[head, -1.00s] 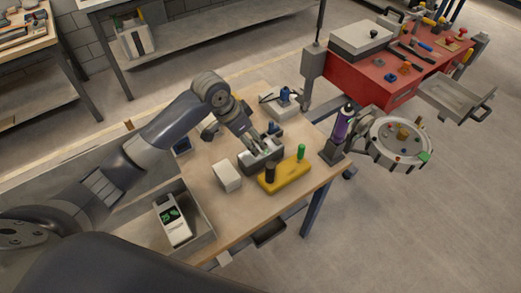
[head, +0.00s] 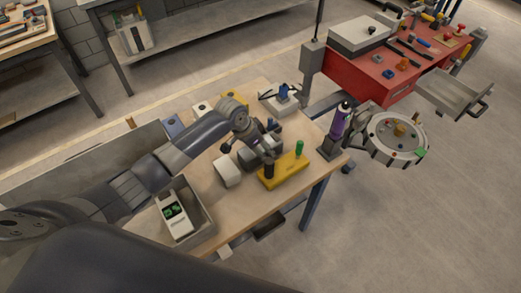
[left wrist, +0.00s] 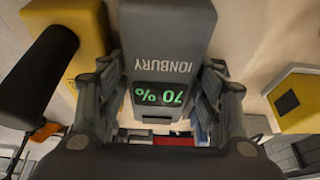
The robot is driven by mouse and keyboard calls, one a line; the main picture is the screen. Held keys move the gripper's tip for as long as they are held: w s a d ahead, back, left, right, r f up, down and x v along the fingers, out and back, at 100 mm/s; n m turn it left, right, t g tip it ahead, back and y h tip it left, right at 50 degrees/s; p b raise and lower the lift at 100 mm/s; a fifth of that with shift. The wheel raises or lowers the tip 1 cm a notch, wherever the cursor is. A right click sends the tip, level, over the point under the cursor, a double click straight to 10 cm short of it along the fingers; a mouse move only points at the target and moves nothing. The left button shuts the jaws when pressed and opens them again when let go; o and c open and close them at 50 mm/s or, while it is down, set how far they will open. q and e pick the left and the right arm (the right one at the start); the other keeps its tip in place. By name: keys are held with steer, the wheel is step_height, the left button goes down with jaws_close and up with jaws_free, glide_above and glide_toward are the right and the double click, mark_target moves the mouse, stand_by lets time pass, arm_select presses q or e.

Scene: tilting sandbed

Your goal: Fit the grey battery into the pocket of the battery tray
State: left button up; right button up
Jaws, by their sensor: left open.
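In the head view my left gripper (head: 263,150) is low over the bench behind the yellow block, largely hiding the battery. I cannot surely identify the battery tray or see its pocket. My right gripper is not in view.
The yellow block (head: 284,172) with black and green posts stands close in front of the gripper. A grey bin (head: 205,229) holds a white device with a green display. A purple bottle (head: 338,125) stands right.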

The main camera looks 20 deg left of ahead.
arm_select(q)
steer(key=shift+c, duration=0.2)
steer(key=c, duration=1.4)
steer(key=shift+w+r, duration=0.1)
steer(key=shift+w, duration=0.05)
steer(key=shift+r, duration=0.1)
